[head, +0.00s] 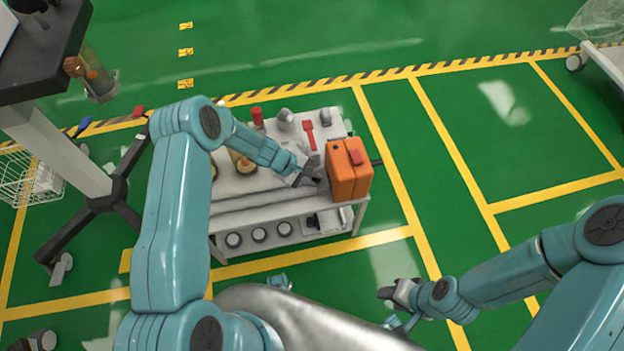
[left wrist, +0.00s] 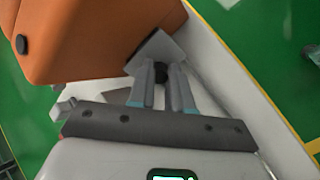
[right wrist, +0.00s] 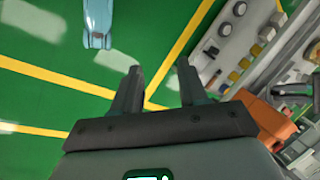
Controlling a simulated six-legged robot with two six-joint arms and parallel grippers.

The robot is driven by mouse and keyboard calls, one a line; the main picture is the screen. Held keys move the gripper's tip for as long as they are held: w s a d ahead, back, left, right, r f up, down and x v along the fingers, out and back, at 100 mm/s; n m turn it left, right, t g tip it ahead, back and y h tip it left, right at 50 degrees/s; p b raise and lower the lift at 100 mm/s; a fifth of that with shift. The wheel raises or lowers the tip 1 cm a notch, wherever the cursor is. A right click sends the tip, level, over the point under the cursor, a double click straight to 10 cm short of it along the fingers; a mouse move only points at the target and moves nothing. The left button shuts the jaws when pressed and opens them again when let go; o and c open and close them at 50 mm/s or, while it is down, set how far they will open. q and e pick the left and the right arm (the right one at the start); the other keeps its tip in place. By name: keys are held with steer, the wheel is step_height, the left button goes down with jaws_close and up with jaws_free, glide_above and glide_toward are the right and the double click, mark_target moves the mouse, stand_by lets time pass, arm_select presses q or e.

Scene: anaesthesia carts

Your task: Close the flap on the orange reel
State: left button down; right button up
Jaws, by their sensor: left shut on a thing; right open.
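The orange reel (head: 348,182) is a boxy orange body with a red patch on top, standing at the right end of the cart's top. In the left wrist view the reel (left wrist: 85,40) fills the upper left. A small grey plate, seemingly its flap (left wrist: 155,48), juts from its near side. My left gripper (head: 314,178) is at the reel's left side, and its fingers (left wrist: 163,72) are shut on the flap. In the head view the flap is mostly hidden by the gripper. My right gripper (head: 388,292) is open and empty, over the floor right of the cart.
The white cart (head: 270,205) carries bottles, a red-handled tool (head: 309,134) and a red-topped item (head: 257,116). Round containers (head: 259,235) sit on the lower shelf. A dark-legged stand (head: 122,185) is at left. The green floor right of the cart is clear.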

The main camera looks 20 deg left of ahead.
arm_select(q)
step_height(320, 180, down, 3)
steer(key=t+h+b, duration=0.2)
steer(key=h+b, duration=0.2)
steer(key=b, duration=0.8)
steer(key=shift+a+t, duration=0.1)
steer(key=shift+t, duration=0.3)
steer(key=shift+t+h+b, duration=0.3)
steer(key=shift+h+b, duration=0.2)
steer(key=shift+b, duration=0.7)
steer(key=shift+r, duration=0.1)
arm_select(e)
step_height(320, 180, down, 16)
steer(key=w+d, duration=0.1)
steer(key=shift+w+d+r+m+t, duration=0.2)
steer(key=shift+w+m+t, duration=0.1)
steer(key=shift+w+t, duration=0.1)
arm_select(q)
steer(key=c, duration=1.1)
jaws_free()
steer(key=shift+o, duration=0.2)
